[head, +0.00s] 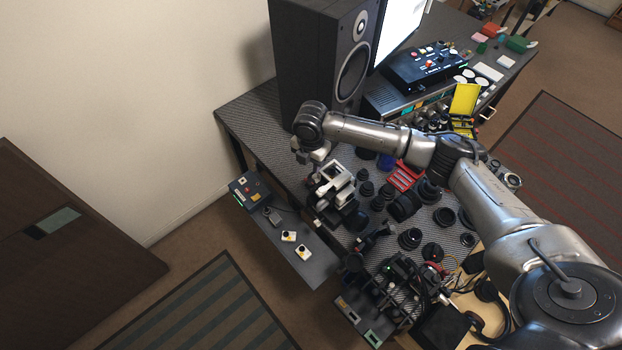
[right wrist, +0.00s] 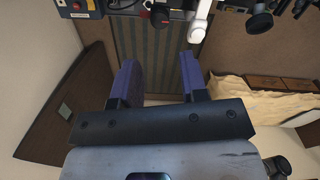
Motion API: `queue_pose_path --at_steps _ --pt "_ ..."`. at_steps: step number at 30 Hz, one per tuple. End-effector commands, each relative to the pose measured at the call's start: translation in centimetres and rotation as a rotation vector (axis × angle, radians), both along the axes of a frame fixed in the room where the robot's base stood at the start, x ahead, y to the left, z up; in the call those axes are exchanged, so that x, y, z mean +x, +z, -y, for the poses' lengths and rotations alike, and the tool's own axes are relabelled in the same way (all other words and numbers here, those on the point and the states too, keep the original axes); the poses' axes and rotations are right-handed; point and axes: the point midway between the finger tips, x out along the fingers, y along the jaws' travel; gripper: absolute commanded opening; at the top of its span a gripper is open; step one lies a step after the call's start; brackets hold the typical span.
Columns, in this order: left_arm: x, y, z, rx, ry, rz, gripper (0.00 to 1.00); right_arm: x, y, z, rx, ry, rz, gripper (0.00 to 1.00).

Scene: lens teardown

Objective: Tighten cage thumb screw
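The camera cage looks like the silver-white frame (head: 336,184) on the near-left part of the workbench in the head view. I cannot make out its thumb screw for certain. My right gripper (head: 312,154) hangs just above and left of this frame, seen small and partly hidden by its wrist. In the right wrist view my right gripper (right wrist: 160,72) shows two dark purple fingers held wide apart, with nothing between them. A pale rod-like part with a rounded end (right wrist: 196,33) shows beyond the right finger; I cannot tell whether they touch. My left gripper is not in view.
Lenses and black rings (head: 404,207) crowd the workbench. A speaker (head: 312,60) stands behind my right gripper. A control box (head: 249,190) and small buttons sit on a lower shelf (head: 313,262). A red tray (head: 403,177) lies right of the frame.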

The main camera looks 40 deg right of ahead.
Motion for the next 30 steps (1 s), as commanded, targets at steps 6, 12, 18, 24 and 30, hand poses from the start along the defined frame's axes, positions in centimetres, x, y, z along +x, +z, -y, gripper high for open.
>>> queue_pose_path --at_steps 6,12,18,24,30 --pt "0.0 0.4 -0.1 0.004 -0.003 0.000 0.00 -0.1 -4.3 0.0 0.000 -0.003 -0.003 0.40" --pt "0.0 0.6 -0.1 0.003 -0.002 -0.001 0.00 -0.1 -7.5 0.0 -0.001 -0.003 -0.003 0.40" --pt "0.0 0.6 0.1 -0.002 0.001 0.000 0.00 0.0 -9.5 0.0 0.000 -0.003 0.000 0.40" --pt "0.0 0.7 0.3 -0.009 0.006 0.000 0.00 0.0 -10.3 0.0 -0.002 -0.003 0.001 0.40" --pt "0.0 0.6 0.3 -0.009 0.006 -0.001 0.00 0.0 -10.4 0.0 -0.002 -0.002 0.001 0.40"
